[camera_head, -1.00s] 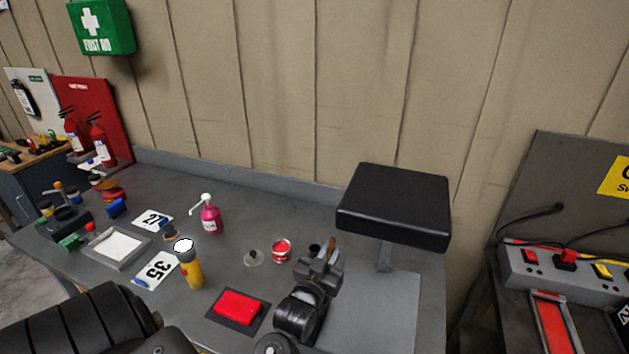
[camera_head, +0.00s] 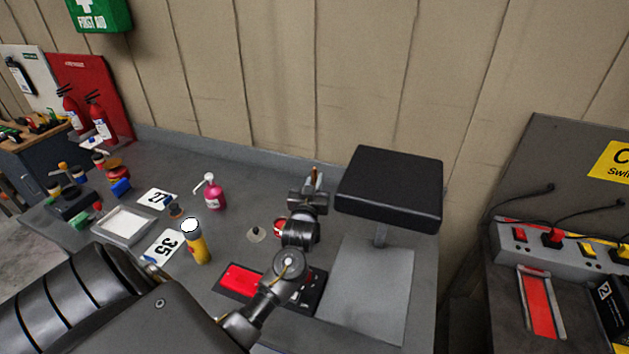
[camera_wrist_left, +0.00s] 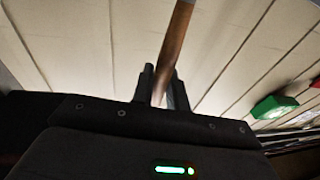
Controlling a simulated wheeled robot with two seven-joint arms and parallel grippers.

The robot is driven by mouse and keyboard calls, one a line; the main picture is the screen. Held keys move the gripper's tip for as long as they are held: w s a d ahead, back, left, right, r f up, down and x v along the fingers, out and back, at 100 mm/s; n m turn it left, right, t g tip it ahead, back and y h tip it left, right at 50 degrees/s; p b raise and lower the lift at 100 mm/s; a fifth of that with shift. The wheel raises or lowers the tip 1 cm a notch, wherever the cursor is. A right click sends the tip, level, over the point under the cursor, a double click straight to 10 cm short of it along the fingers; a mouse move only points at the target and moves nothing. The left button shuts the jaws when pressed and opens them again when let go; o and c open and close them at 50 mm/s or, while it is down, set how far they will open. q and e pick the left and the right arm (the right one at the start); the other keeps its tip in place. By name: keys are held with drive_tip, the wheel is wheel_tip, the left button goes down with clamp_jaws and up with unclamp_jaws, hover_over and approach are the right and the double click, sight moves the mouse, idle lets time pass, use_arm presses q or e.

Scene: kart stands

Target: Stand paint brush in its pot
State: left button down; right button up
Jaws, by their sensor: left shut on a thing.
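My left gripper (camera_head: 311,188) is shut on the paint brush (camera_head: 315,174), above the bench toward the wall. A short brown length of the brush sticks up above the fingers in the head view. In the left wrist view the brown handle (camera_wrist_left: 174,50) stands between the two fingers, slightly tilted. The brush's lower end is hidden by the gripper. A red tin (camera_head: 278,225) stands on the bench, partly hidden behind my left wrist. I cannot make out the brush's pot; my arm may cover it. My right gripper is not in view.
A black padded seat (camera_head: 390,185) on a post stands right of the gripper. A pink pump bottle (camera_head: 213,192), a yellow bottle (camera_head: 197,245) and a red pad (camera_head: 241,280) are on the bench to the left. The wall rises behind.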

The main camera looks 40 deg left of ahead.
use_arm(q)
drive_tip(key=shift+f+b, duration=2.3)
drive_tip(key=shift+f, duration=0.4)
drive_tip(key=shift+f+b, duration=1.95)
drive_tip(key=shift+f, duration=0.85)
